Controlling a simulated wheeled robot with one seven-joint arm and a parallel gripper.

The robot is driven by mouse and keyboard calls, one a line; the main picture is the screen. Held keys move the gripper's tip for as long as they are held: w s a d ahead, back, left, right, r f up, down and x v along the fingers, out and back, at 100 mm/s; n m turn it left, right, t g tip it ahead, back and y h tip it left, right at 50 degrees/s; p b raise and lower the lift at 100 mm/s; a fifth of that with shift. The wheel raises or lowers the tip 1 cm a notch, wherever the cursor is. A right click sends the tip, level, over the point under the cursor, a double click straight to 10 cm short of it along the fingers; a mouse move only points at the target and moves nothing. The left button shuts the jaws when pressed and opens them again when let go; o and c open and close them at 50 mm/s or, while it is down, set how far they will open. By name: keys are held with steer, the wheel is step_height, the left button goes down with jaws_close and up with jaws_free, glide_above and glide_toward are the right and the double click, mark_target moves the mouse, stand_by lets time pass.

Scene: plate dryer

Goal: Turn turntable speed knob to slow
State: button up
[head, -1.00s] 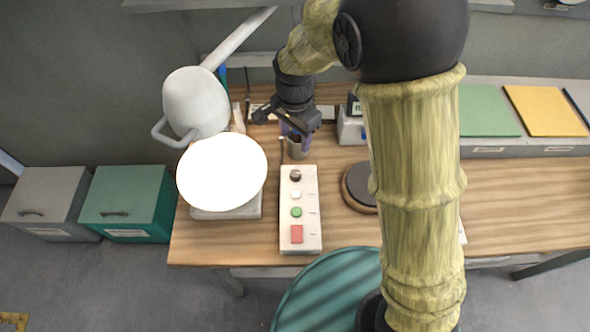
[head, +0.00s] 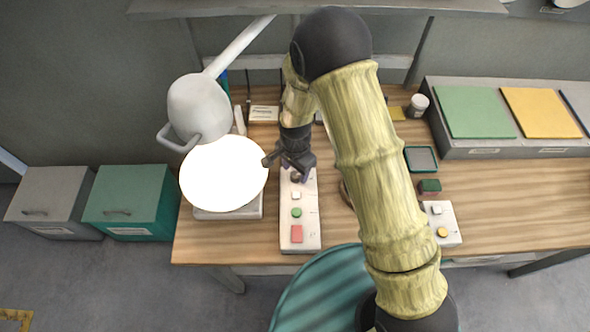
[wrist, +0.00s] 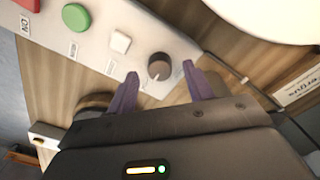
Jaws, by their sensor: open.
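The control panel (head: 313,216) is a long white box on the wooden table, with a dark round knob, a white button (head: 296,195), a green button (head: 296,212) and a red square button (head: 297,233). The knob shows best in the wrist view (wrist: 159,66), dark grey with a pale pointer mark. My gripper (head: 291,172) is at the panel's far end, over the knob. In the wrist view my gripper's purple fingers (wrist: 160,82) are open, one on each side of the knob, with gaps to it. In the head view the gripper mostly hides the knob.
A lamp (head: 198,108) with a bright white disc (head: 224,174) stands close left of the panel. A smaller white box (head: 440,222) with buttons is to the right. A dark round object (wrist: 97,102) lies beside the panel. My arm covers part of the table.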

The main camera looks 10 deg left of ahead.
steer(key=shift+f, duration=0.85)
steer(key=c, duration=1)
steer(key=shift+o, duration=0.2)
